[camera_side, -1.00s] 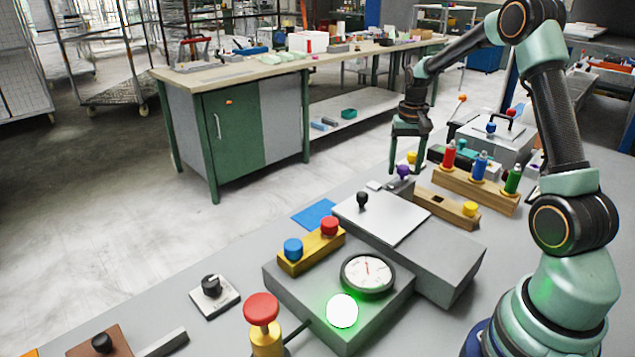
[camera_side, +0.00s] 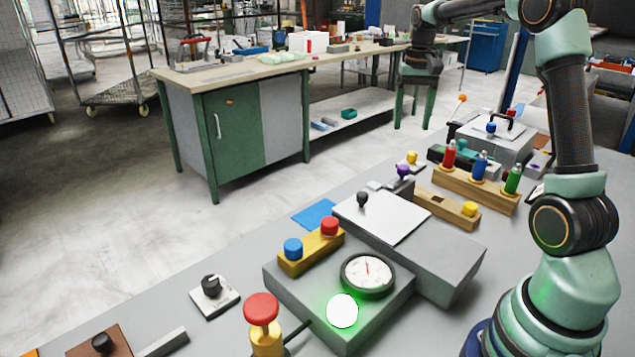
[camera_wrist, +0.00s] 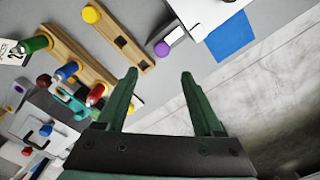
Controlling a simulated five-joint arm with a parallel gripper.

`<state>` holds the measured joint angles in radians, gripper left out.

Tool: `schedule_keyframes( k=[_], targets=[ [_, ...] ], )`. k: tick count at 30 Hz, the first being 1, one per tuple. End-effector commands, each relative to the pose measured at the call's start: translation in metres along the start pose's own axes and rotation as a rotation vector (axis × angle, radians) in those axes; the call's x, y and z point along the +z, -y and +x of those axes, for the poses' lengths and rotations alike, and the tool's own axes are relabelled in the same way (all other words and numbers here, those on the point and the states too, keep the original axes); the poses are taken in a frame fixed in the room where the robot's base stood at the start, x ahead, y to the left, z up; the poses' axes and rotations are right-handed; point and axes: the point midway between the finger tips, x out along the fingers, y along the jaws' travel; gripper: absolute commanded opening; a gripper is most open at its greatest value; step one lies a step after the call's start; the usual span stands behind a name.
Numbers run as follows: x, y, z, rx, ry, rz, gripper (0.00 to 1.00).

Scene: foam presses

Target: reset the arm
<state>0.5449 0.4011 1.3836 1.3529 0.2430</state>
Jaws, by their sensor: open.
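My gripper (camera_side: 413,102) is raised at the upper right of the side view, fingers pointing down, above and behind the grey table. Its two green fingers are apart with nothing between them, as the wrist view (camera_wrist: 158,100) also shows. In the side view, the press box with a white plate (camera_side: 385,218) and a black knob stands in the middle.
A red mushroom button on a yellow post (camera_side: 261,309) stands in front. A wooden rack (camera_side: 470,190) holds red, blue and green bottles at the right. A black rotary knob (camera_side: 210,285) sits at the left. A workbench (camera_side: 245,125) stands behind, across open floor.

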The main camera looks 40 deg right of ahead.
Motion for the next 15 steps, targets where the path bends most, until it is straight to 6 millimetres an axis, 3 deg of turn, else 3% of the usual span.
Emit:
schedule_keyframes(
  k=[10,15],
  targets=[
    [0.002,0.002,-0.002,-0.001,-0.005,-0.008,0.69],
    [0.026,0.023,-0.018,-0.015,-0.055,-0.088,0.69]
  ],
)
